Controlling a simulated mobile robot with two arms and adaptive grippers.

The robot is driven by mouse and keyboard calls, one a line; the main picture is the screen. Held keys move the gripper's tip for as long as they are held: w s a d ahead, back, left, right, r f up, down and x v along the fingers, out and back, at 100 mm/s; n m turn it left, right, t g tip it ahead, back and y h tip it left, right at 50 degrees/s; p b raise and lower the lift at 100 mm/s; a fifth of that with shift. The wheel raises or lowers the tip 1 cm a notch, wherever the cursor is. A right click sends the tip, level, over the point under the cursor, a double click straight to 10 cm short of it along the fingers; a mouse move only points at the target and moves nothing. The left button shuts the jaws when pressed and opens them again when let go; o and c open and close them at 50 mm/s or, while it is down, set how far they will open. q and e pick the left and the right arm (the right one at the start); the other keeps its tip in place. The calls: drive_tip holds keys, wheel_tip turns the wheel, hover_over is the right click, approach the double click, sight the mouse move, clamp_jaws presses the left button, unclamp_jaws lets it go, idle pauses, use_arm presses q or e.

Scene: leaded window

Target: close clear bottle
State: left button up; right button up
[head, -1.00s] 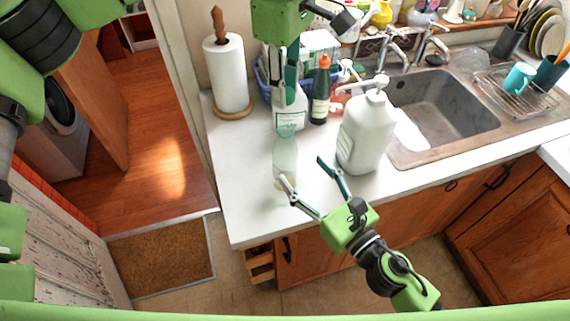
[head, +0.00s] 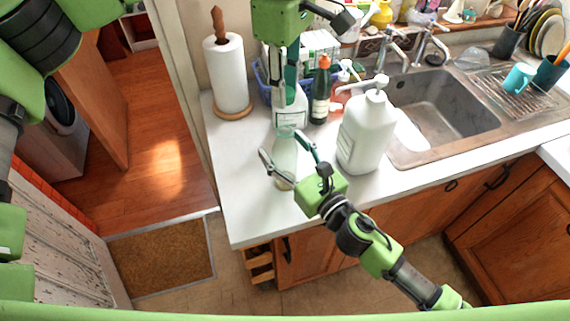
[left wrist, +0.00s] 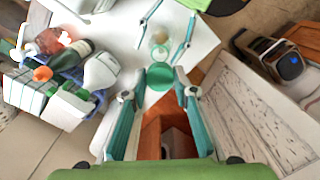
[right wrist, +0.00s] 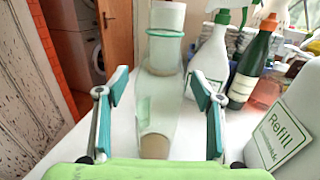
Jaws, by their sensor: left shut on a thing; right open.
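The clear bottle (head: 284,166) stands upright near the counter's front edge, left of the big white refill jug. It also shows in the right wrist view (right wrist: 158,110), and its top partly shows in the left wrist view (left wrist: 160,50). My left gripper (left wrist: 158,93) points down and is shut on a round green cap (left wrist: 160,76). The cap is above the bottle; whether they touch is unclear. In the head view my left gripper (head: 288,118) is in front of the spray bottle. My right gripper (head: 281,143) is open, one finger either side of the bottle (right wrist: 165,88).
The white refill jug (head: 366,135) stands close right of the bottle. A spray bottle (head: 296,112), a dark bottle (head: 320,98) and a paper towel roll (head: 230,75) stand behind. The sink (head: 450,105) is to the right. The counter's front left is clear.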

sight(285, 124)
drive_tip(key=c, duration=1.7)
use_arm(q)
drive_tip(key=shift+f, duration=2.5)
use_arm(e)
drive_tip(key=shift+c, duration=0.2)
use_arm(q)
drive_tip(key=shift+f, duration=0.85)
drive_tip(key=shift+f, duration=0.6)
use_arm(e)
clamp_jaws()
